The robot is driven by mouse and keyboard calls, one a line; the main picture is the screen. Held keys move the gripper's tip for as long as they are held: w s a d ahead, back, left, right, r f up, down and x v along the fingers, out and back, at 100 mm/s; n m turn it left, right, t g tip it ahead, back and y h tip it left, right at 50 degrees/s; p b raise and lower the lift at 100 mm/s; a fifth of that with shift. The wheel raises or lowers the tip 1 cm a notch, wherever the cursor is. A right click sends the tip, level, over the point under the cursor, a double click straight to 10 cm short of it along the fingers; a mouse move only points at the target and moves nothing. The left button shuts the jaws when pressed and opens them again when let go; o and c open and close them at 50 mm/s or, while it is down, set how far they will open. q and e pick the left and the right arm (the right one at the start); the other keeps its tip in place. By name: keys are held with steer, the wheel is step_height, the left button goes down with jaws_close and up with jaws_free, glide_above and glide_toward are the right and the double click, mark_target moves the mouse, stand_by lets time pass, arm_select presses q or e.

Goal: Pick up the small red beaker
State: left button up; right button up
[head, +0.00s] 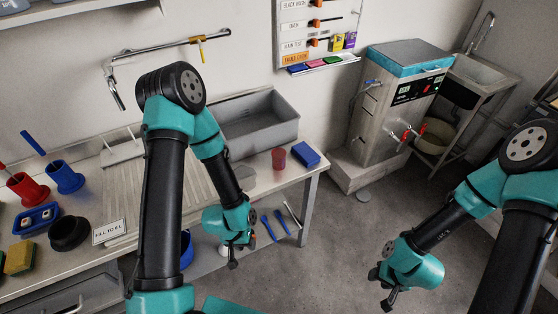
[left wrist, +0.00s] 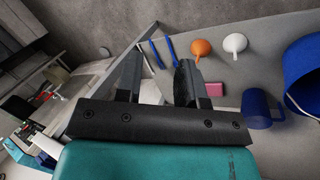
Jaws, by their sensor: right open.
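The small red beaker (head: 279,158) stands upright on the counter near its right end, just left of a blue box (head: 306,154). I do not see it in the left wrist view. My left gripper (head: 236,258) hangs in front of the counter, below and left of the beaker and apart from it. In the left wrist view its two fingers (left wrist: 160,75) are spread with nothing held between them. My right gripper (head: 383,292) is over the floor at the lower right, well away from the beaker, open and empty.
A grey basin (head: 258,132) stands behind the beaker. A larger red cup (head: 28,188) and a blue cup (head: 65,178) are far left. On the lower shelf are blue utensils (head: 275,224), an orange funnel (left wrist: 202,48) and a blue mug (left wrist: 262,108). A grey machine (head: 390,110) stands right of the counter.

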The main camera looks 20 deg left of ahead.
arm_select(q)
steer(key=o, duration=0.9)
steer(key=shift+c, duration=0.2)
